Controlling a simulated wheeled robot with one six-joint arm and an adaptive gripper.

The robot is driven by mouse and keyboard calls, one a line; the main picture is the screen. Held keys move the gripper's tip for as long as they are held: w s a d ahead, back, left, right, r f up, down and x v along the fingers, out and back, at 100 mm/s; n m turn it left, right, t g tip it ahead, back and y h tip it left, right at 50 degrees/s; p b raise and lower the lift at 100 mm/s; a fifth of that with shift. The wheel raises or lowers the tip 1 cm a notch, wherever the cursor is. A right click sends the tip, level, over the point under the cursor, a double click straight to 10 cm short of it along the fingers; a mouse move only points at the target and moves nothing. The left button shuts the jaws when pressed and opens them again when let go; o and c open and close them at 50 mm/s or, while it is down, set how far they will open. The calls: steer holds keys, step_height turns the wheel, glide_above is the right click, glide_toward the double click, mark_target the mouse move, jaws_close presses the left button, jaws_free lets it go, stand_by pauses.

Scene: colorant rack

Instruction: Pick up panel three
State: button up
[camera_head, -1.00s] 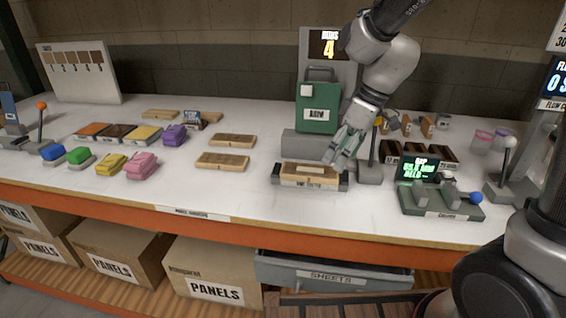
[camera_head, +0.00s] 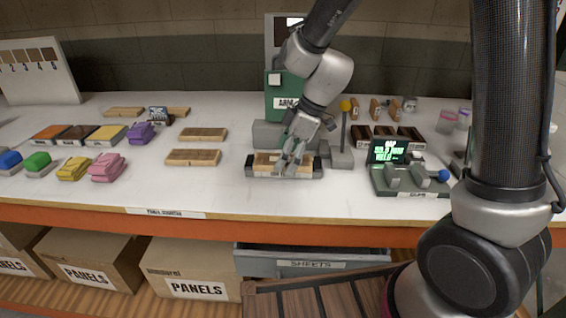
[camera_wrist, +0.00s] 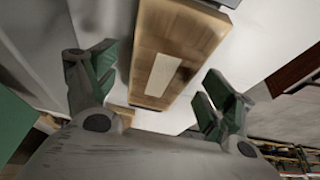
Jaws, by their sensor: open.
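A wooden panel (camera_head: 265,168) with a paler strip on its face lies in a dark grey holder (camera_head: 250,171) at the front middle of the bench. No number is readable on it, so I cannot tell whether it is panel three. My gripper (camera_head: 290,167) is over this panel and hides part of it. In the wrist view my gripper (camera_wrist: 158,92) is open, with green-padded fingers on either side of the panel (camera_wrist: 180,35). I see no clear grip; contact cannot be told. Other wooden panels lie left of the holder, one nearer (camera_head: 192,157) and one farther (camera_head: 203,134).
A green press-like box (camera_head: 283,100) stands behind the holder. A lever (camera_head: 343,125) rises just right of my gripper. A green-lit display station (camera_head: 388,152) is farther right. Coloured pads (camera_head: 107,168) lie at left. The bench front between them is clear.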

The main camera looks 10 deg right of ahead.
steer(key=c, duration=1.2)
